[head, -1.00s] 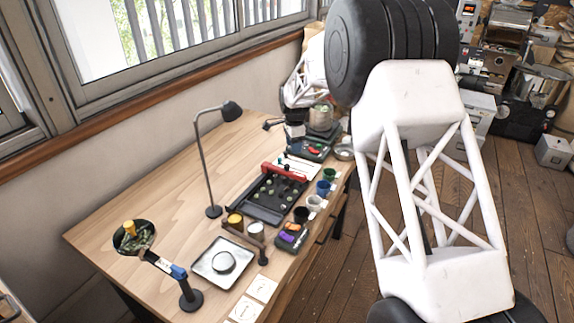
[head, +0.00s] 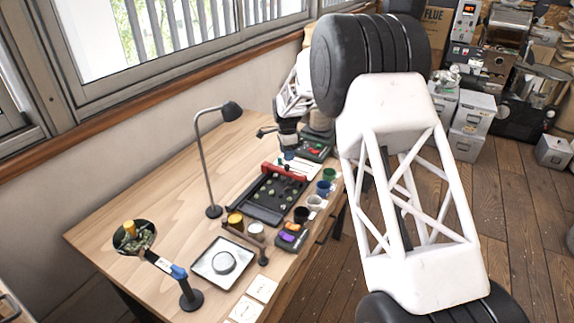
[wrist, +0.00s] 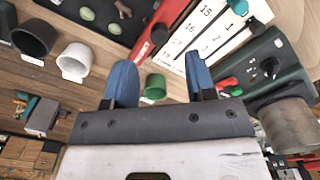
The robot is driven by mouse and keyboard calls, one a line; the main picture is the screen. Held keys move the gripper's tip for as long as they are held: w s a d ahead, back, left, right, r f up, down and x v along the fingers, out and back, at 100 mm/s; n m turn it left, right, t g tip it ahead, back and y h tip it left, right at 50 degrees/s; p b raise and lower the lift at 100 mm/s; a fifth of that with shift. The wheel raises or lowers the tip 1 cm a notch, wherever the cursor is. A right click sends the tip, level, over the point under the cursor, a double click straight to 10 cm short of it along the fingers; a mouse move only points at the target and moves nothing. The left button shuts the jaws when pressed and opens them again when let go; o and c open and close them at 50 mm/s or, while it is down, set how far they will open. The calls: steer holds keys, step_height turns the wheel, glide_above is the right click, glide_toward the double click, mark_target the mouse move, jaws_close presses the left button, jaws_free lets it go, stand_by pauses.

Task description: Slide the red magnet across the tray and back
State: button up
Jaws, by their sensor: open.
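A small red piece (wrist: 228,83), probably the red magnet, lies beside a green piece on a dark tray-like device (wrist: 262,62) at the right of the wrist view. In the head view the same dark tray (head: 326,141) is at the back right of the table, with a red piece (head: 315,150) showing on it. My gripper (wrist: 160,78) has two blue fingers spread apart with nothing between them. It hangs left of the red piece in the wrist view. In the head view my gripper (head: 288,154) is small and partly hard to make out.
A black bean tray (head: 262,211) with a red bar (head: 285,173) lies in front. A white numbered card (wrist: 215,35) lies near the fingers. Several cups stand along the table edge, including a green cup (wrist: 155,87).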

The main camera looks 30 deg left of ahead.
mark_target(287, 165)
steer(key=shift+f, duration=2.95)
steer(key=shift+c, duration=0.2)
jaws_close()
